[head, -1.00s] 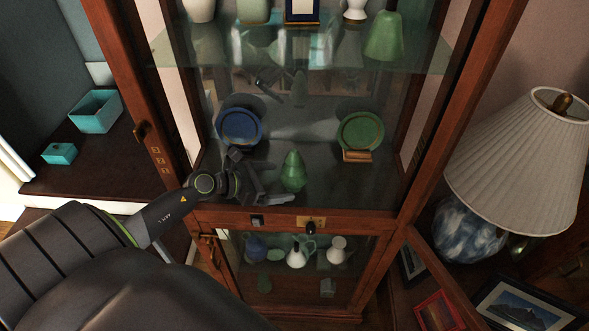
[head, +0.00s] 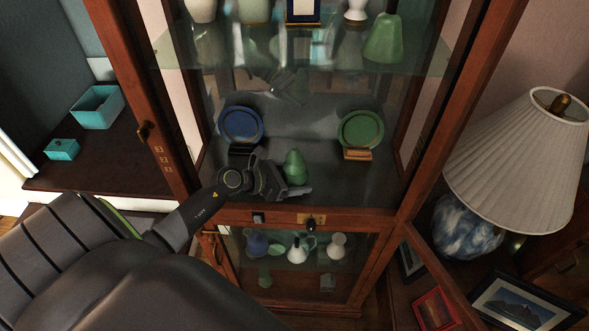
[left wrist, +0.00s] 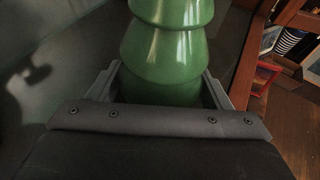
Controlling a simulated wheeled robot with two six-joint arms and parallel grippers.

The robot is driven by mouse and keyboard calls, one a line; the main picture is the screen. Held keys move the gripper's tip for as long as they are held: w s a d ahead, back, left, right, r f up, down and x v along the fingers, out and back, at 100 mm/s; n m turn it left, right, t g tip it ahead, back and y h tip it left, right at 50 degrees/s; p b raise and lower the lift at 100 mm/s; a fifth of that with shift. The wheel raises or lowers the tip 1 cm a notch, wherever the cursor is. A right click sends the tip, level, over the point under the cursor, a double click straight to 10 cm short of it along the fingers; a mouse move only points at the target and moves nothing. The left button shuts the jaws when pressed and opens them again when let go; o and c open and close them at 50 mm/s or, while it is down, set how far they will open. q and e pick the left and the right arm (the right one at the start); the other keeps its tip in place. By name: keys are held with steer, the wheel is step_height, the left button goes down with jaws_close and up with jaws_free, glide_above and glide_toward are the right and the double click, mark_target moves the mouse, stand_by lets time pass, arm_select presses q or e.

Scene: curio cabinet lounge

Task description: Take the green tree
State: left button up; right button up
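The green tree (head: 295,166), a glossy tiered ceramic piece, stands upright on the cabinet's middle shelf. My left gripper (head: 288,180) is low at the tree, with one finger in front of its base and the far finger mostly hidden. In the left wrist view the tree (left wrist: 166,50) stands between the two spread fingers, one on each side of its lower part. The fingers look open, with little room beside the tree; firm contact does not show. The tree's base is hidden behind the gripper body. My right gripper is not in view.
A blue plate (head: 240,125) stands behind left and a green plate (head: 361,130) behind right. A green bell-shaped piece (head: 384,38) is on the glass shelf above. Wooden cabinet posts flank the opening. A lamp (head: 530,160) stands at the right.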

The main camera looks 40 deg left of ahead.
mark_target(291, 152)
arm_select(q)
steer(key=c, duration=0.5)
steer(key=shift+r, duration=0.1)
step_height(291, 152, up, 10)
steer(key=shift+f, duration=0.1)
